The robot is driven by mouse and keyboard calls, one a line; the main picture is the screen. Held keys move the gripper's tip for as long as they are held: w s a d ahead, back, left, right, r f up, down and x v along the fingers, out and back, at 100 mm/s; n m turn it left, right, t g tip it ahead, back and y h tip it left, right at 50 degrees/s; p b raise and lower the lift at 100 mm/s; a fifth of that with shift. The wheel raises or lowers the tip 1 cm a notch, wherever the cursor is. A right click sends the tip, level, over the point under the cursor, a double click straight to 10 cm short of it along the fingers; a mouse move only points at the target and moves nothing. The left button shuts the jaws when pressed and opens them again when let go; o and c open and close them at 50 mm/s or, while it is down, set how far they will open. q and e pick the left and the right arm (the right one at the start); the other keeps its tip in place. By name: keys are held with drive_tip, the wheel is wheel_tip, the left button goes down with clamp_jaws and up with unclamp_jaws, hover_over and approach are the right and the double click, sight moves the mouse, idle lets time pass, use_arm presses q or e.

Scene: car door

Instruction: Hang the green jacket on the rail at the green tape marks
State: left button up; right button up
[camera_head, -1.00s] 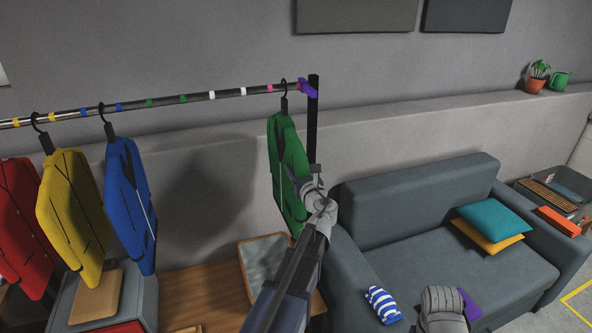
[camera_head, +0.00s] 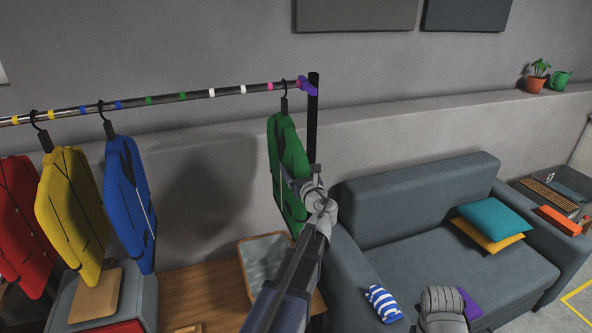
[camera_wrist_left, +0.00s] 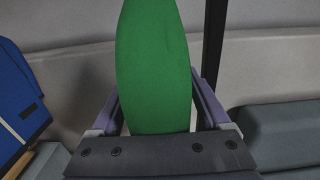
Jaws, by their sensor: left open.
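The green jacket (camera_head: 283,150) hangs by its black hook at the right end of the metal rail (camera_head: 232,91), just right of the pink tape mark. The two green tape marks (camera_head: 149,100) (camera_head: 183,97) are further left on the rail, with bare rail between them. My left gripper (camera_head: 297,178) is open at the jacket's right edge, at mid height. In the left wrist view its fingers (camera_wrist_left: 158,97) stand on either side of the green jacket (camera_wrist_left: 155,55), with small gaps. My right gripper's fingers do not show.
Blue (camera_head: 128,195), yellow (camera_head: 72,205) and red (camera_head: 20,220) jackets hang left of the green marks. The rail's black post (camera_head: 313,120) stands right of the green jacket. A grey sofa (camera_head: 430,235) is at right, a wooden bench (camera_head: 200,290) below.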

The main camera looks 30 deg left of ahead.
use_arm(q)
drive_tip(key=v, duration=0.7)
drive_tip(key=shift+s+d, duration=0.25)
drive_tip(key=shift+s, duration=0.05)
drive_tip(key=s+d+f+n+g+h, duration=0.3)
drive_tip(key=s+d+f+n, duration=0.1)
drive_tip(key=d+f+n, duration=0.25)
drive_tip(key=s+d+f+n+g+h, duration=0.2)
drive_tip(key=s+d+f+n+g, duration=0.15)
drive_tip(key=d+f+n, duration=0.3)
drive_tip(key=s+d+f+n+g+h, duration=0.2)
drive_tip(key=s+d+f+n+h, duration=0.1)
drive_tip(key=s+d, duration=0.4)
drive_tip(key=s+d+f+n+g+h, duration=0.3)
drive_tip(key=s+d+f+n, duration=0.3)
drive_tip(key=d, duration=0.5)
drive_tip(key=shift+s+d+h, duration=0.15)
drive_tip(key=shift+s+h, duration=0.65)
drive_tip(key=shift+s, duration=0.15)
